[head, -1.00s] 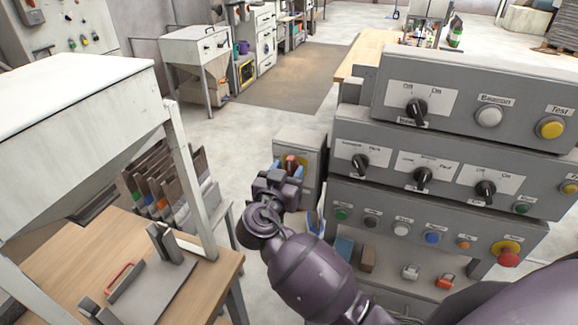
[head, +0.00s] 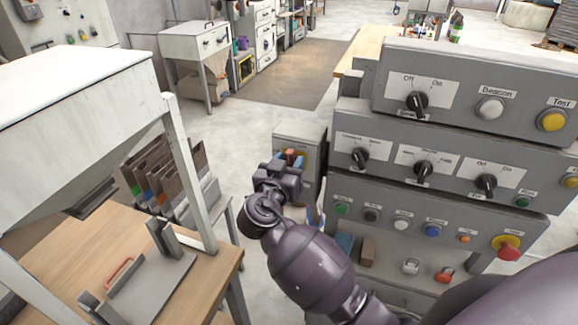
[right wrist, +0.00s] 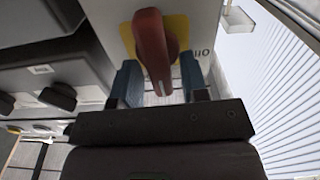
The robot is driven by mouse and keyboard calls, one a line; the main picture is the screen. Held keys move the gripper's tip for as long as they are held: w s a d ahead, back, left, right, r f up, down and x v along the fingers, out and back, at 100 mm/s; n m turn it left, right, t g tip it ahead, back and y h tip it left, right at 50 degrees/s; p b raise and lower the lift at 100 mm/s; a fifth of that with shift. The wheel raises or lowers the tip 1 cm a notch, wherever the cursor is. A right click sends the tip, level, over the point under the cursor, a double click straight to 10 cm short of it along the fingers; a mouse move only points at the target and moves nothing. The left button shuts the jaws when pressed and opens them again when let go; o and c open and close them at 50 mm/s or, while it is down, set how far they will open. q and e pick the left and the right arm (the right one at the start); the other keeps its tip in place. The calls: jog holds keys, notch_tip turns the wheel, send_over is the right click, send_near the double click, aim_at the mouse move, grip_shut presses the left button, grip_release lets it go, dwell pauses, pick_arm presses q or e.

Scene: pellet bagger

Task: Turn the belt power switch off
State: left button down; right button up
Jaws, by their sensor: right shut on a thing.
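The belt power switch is a red handle (right wrist: 152,45) on a yellow plate (right wrist: 180,30), set on a grey box (head: 300,137) left of the control panels. It also shows as a small red spot in the head view (head: 290,154). My right gripper (head: 284,170) is at the box face. In the right wrist view, its blue fingers (right wrist: 160,82) lie on both sides of the handle's lower end, shut on it. The handle is slightly tilted. Lettering shows beside the plate, partly cut off. My left gripper is not in view.
Stepped grey panels with a black knob (head: 417,101), a red stop button (head: 508,248) and several other controls stand close on the right. A wooden table (head: 60,250) with a metal fixture and a rack of bags (head: 165,175) are on the left. Open floor (head: 235,135) lies behind.

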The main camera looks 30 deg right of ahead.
pick_arm(q)
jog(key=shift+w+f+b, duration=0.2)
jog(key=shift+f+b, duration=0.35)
jog(key=shift+b, duration=0.2)
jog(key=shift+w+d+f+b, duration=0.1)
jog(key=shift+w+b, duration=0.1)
jog(key=shift+b, duration=0.15)
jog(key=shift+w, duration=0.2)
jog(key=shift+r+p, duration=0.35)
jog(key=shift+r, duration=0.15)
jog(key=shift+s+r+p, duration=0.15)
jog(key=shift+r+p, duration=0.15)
jog(key=shift+p, duration=0.25)
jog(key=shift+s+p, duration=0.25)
jog(key=shift+p, duration=0.1)
pick_arm(e)
jog(key=n, duration=1)
jog(key=shift+w+a+f+n, duration=0.25)
jog(key=shift+w+a+n, duration=0.05)
jog(key=shift+w+n, duration=0.1)
pick_arm(q)
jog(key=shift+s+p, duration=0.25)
jog(key=shift+p, duration=0.05)
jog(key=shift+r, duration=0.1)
pick_arm(e)
jog(key=shift+a+f+n, duration=0.1)
jog(key=shift+f+n, duration=0.1)
jog(key=shift+n, duration=1.4)
jog(key=shift+f+n, duration=0.15)
jog(key=shift+n, duration=1.45)
